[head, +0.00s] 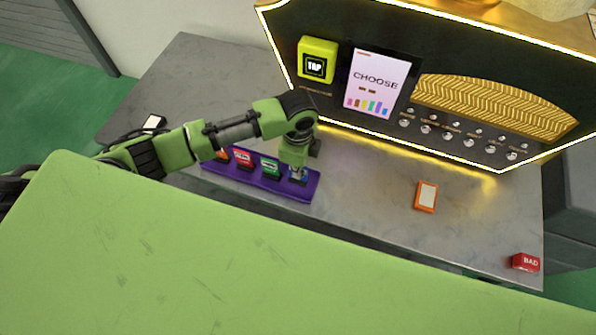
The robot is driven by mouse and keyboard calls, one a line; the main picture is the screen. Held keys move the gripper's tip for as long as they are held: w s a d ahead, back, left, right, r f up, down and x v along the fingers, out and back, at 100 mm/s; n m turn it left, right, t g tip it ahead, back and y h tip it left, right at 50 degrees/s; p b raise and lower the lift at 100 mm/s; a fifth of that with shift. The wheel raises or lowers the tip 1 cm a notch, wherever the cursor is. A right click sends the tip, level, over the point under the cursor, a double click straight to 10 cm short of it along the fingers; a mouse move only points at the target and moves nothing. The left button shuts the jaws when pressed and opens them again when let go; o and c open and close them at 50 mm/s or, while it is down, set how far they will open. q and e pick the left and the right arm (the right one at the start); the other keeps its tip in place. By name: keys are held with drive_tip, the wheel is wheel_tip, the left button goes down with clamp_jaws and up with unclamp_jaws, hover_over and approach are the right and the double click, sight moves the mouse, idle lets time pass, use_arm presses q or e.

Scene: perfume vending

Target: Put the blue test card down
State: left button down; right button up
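The blue test card (299,179) shows only in part, at the right end of the purple rack (258,183). My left gripper (297,171) points down right over it and hides much of it. I cannot tell whether the fingers are closed on the card, or whether the card rests fully in its slot. A green card (270,167), a red card (242,158) and an orange-red card (221,154) stand to the left in the same rack, the last partly behind my arm. My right gripper is not in view.
An orange-framed card (426,196) lies there, and a red "BAD" block (525,262) sits at the far right. The lit vending machine (450,60) with a yellow "TAP" reader (317,62) stands behind.

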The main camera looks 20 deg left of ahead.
use_arm(q)
drive_tip(key=shift+w+a+f, duration=0.1)
drive_tip(key=shift+w+f, duration=0.3)
drive_tip(key=shift+f, duration=0.1)
drive_tip(key=shift+w+f, duration=0.15)
drive_tip(key=shift+f, duration=1.5)
drive_tip(key=shift+f, duration=0.15)
drive_tip(key=c, duration=2.2)
unclamp_jaws()
drive_tip(key=shift+c, duration=0.2)
wheel_tip(320, 180, up, 12)
drive_tip(key=shift+r, duration=0.2)
